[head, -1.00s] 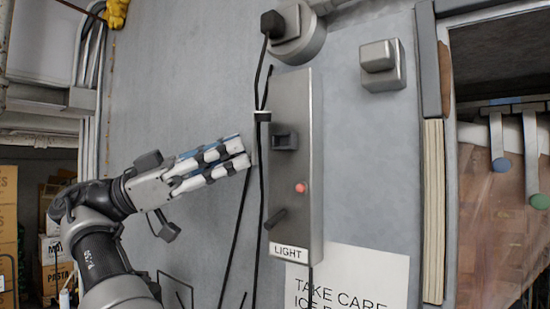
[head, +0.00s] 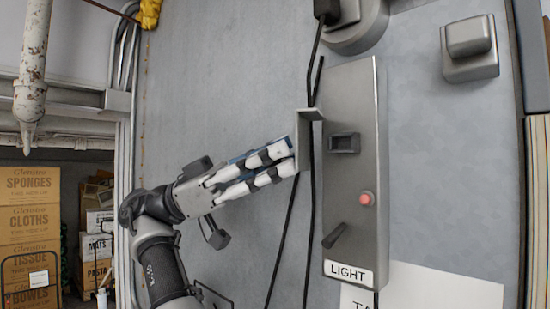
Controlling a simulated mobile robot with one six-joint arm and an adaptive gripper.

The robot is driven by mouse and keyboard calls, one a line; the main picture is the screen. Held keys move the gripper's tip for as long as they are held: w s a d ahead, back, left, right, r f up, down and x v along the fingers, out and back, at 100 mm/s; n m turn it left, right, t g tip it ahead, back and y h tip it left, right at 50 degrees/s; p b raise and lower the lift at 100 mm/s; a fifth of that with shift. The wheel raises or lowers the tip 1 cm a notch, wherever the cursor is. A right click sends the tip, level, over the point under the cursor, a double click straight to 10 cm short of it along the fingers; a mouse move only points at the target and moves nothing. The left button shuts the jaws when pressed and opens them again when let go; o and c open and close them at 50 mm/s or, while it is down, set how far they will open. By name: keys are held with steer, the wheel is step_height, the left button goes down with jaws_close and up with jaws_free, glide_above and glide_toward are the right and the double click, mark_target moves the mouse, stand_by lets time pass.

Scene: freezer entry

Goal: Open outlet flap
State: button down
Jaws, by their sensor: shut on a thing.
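A grey control panel (head: 355,175) is fixed upright on the wall, with a small dark-framed socket or switch (head: 343,143), a red button (head: 367,198), a lever and a LIGHT label. A thin grey plate, seemingly the flap (head: 303,138), stands out at the panel's left edge, with a small ledge at its top. My gripper (head: 296,162) comes from the left, its white-and-black fingers nearly together, tips at this plate. It is shut on the plate's edge; the exact contact is partly hidden.
Black cords (head: 313,180) hang close beside the fingertips, one from a plug (head: 326,12) at the top. A grey wall box (head: 470,48) is at upper right, a paper sign (head: 430,290) at lower right. Stacked cartons (head: 30,215) stand far left. Bare wall lies above the arm.

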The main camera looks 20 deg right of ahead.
steer(key=shift+f, duration=0.1)
steer(key=c, duration=1.4)
jaws_free()
steer(key=shift+c, duration=0.2)
steer(key=shift+w+b, duration=0.1)
steer(key=shift+b, duration=0.25)
